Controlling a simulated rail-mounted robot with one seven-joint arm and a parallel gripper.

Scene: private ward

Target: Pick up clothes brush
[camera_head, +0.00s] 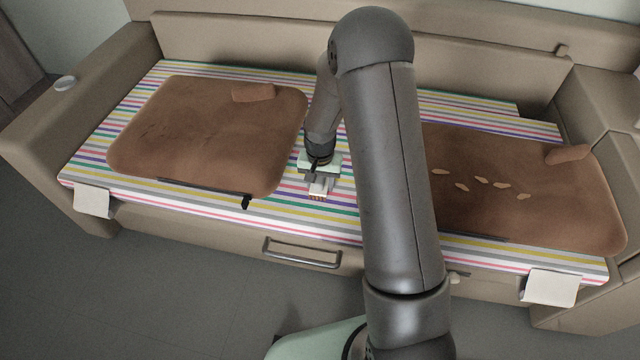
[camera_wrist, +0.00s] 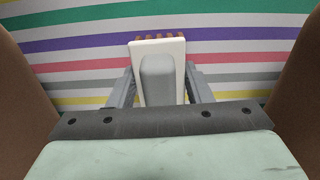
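The clothes brush (camera_wrist: 158,72) has a white body with a grey inset and a row of brown bristles along its top edge in the wrist view. My gripper (camera_wrist: 160,88) has one grey finger on each side of it, with no visible gap, so it looks shut on the brush. In the head view my gripper (camera_head: 319,168) points down at the middle of the striped sofa bed (camera_head: 335,215), and the brush (camera_head: 318,188) shows just below it, bristles towards me. I cannot tell whether the brush touches the fabric.
A brown cushion (camera_head: 205,135) lies left of the gripper, with a dark strip and small black piece (camera_head: 246,202) at its near edge. Another brown cushion (camera_head: 500,195) with several pale pieces lies right. The backrest (camera_head: 240,40) stands behind. Striped fabric around the brush is clear.

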